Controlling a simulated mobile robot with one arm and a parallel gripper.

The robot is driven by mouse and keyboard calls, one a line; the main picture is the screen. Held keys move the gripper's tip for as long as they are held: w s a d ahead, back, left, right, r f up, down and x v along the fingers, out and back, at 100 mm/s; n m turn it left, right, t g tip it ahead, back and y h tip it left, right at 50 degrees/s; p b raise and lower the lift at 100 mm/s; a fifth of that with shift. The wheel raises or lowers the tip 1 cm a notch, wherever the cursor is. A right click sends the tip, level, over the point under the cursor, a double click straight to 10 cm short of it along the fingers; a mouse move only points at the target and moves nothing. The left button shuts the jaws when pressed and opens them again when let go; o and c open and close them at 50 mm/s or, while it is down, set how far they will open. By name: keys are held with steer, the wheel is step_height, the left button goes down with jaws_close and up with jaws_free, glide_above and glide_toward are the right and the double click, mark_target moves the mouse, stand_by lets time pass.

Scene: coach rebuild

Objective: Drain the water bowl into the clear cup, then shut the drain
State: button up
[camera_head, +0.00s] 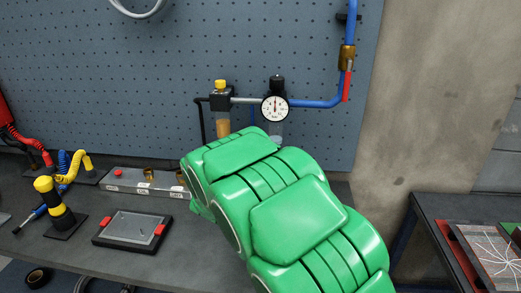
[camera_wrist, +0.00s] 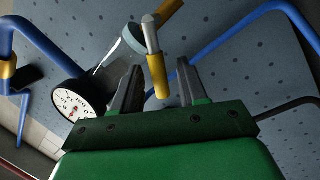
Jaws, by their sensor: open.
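A clear bowl, likely the water bowl (camera_head: 276,130), hangs below a round gauge (camera_head: 275,107) on the pegboard. My arm hides its lower end. In the wrist view, tilted and seemingly upside down, the gauge (camera_wrist: 75,103) is at left and the bowl (camera_wrist: 105,75) runs up to a pale blue end. My gripper (camera_wrist: 158,75) is open. A metal stem with a yellow end (camera_wrist: 157,76) shows between its fingers, apart from both in the picture; it may be the drain handle, and I cannot tell its depth. I cannot make out the clear cup.
An amber bowl with a yellow knob (camera_head: 221,86) hangs left of the gauge. A blue pipe (camera_head: 315,103) with a brass valve (camera_head: 347,58) and red lever runs right. The bench (camera_head: 85,240) holds a black-rimmed tray (camera_head: 132,229) and a yellow-black tool (camera_head: 55,205).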

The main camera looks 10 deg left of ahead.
steer(key=v, duration=0.6)
steer(key=shift+s, duration=0.25)
steer(key=shift+a, duration=0.2)
steer(key=c, duration=0.4)
steer(key=shift+w+a+f+n, duration=0.15)
steer(key=shift+a+n, duration=0.15)
steer(key=shift+n, duration=0.2)
steer(key=shift+c, duration=1.3)
steer(key=a+n, duration=0.1)
steer(key=a+f+n+h, duration=0.1)
steer(key=n, duration=0.1)
steer(key=a+f+n+t+h, duration=0.1)
steer(key=a, duration=0.1)
steer(key=shift+s+f+n, duration=0.2)
steer(key=shift+s+n, duration=0.1)
steer(key=shift+n, duration=0.1)
jaws_close()
steer(key=s+a+f+n+h, duration=0.3)
steer(key=s+a+f+n, duration=0.1)
steer(key=n, duration=0.3)
steer(key=s+d+r+x, duration=0.1)
steer(key=r+x, duration=0.1)
steer(key=x, duration=1)
steer(key=shift+d+r+t, duration=0.2)
steer(key=shift+r+t, duration=0.05)
steer(key=shift+t, duration=0.15)
